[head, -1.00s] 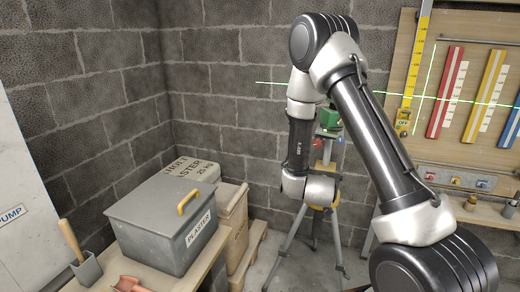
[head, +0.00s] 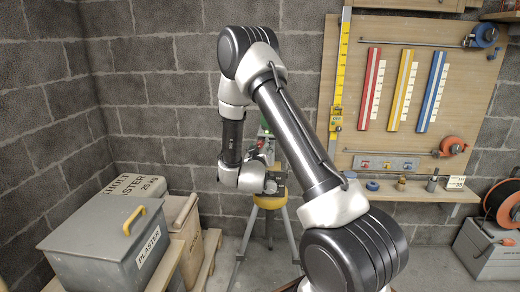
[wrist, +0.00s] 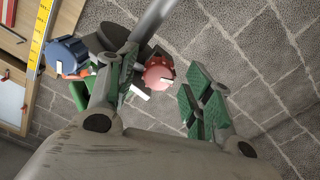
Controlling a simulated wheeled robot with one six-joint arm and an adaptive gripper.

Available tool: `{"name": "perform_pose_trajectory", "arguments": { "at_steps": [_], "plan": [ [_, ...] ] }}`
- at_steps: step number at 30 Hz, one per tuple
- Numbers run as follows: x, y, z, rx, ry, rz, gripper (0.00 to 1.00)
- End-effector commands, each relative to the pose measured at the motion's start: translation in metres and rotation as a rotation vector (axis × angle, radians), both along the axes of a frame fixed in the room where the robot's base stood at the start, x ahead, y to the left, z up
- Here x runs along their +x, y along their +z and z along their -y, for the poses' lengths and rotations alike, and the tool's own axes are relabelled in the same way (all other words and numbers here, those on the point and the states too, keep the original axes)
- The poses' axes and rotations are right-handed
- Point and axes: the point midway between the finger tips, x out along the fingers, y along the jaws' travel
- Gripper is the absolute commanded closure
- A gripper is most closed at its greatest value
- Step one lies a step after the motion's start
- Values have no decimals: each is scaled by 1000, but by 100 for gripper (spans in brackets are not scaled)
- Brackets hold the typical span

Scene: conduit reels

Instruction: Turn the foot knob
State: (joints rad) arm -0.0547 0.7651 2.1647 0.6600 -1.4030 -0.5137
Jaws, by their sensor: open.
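A tripod with a yellow head (head: 270,202) stands by the back wall, with a green device (head: 264,132) above it, mostly hidden behind my arm. In the wrist view a red knob (wrist: 158,77) with a white mark lies between and beyond my fingertips. A blue knob (wrist: 66,55) with a white mark is to the left, outside the left finger. I cannot tell which one is the foot knob. My gripper (wrist: 162,92) is open and empty, its green-padded fingers apart; I see no clear contact.
A grey plaster box (head: 100,245) with a yellow handle and a sack (head: 118,195) stand at the left. A wooden tool board (head: 400,100) with coloured strips hangs at the right above a shelf. An orange reel (head: 505,205) sits at the far right.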

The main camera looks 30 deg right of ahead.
Motion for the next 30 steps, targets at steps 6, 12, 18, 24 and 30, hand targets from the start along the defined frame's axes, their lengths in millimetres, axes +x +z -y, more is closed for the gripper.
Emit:
{"name": "perform_pose_trajectory", "arguments": {
  "at_steps": [6,12,18,24,30],
  "plan": [
    [1,0,1,0,1,0,49],
    [1,0,1,0,1,0,76],
    [1,0,1,1,1,0,95],
    [1,0,1,22,1,14,94],
    [1,0,0,99,1,66,94]
  ]
}}
